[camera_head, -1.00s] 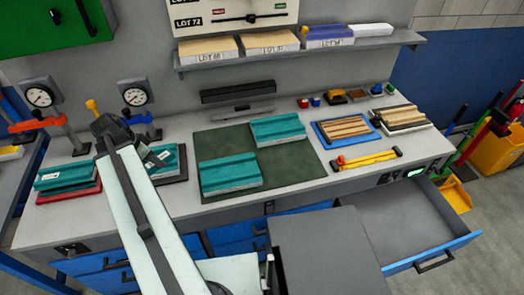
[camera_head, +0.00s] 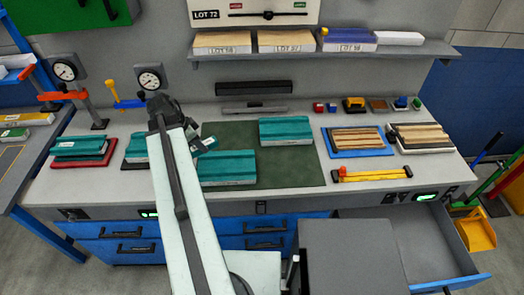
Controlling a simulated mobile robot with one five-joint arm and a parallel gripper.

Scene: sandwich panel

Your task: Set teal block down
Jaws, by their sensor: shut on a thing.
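My gripper (camera_head: 205,144) is above the left edge of the dark green mat (camera_head: 300,178), beyond my arm. A large teal panel (camera_head: 229,166) lies on the mat just below and right of my gripper. Another teal panel (camera_head: 286,130) lies farther back on the mat. A teal panel (camera_head: 80,147) sits on a red base at the left. One more teal panel (camera_head: 136,150) is on a dark base, partly behind my arm.
Two dial gauges (camera_head: 65,71) (camera_head: 149,79) stand at the back left. A blue tray (camera_head: 359,154) and a white tray (camera_head: 449,146) hold wooden strips at the right. A yellow bar tool (camera_head: 371,174) lies before them. An open drawer (camera_head: 420,245) juts out at front right.

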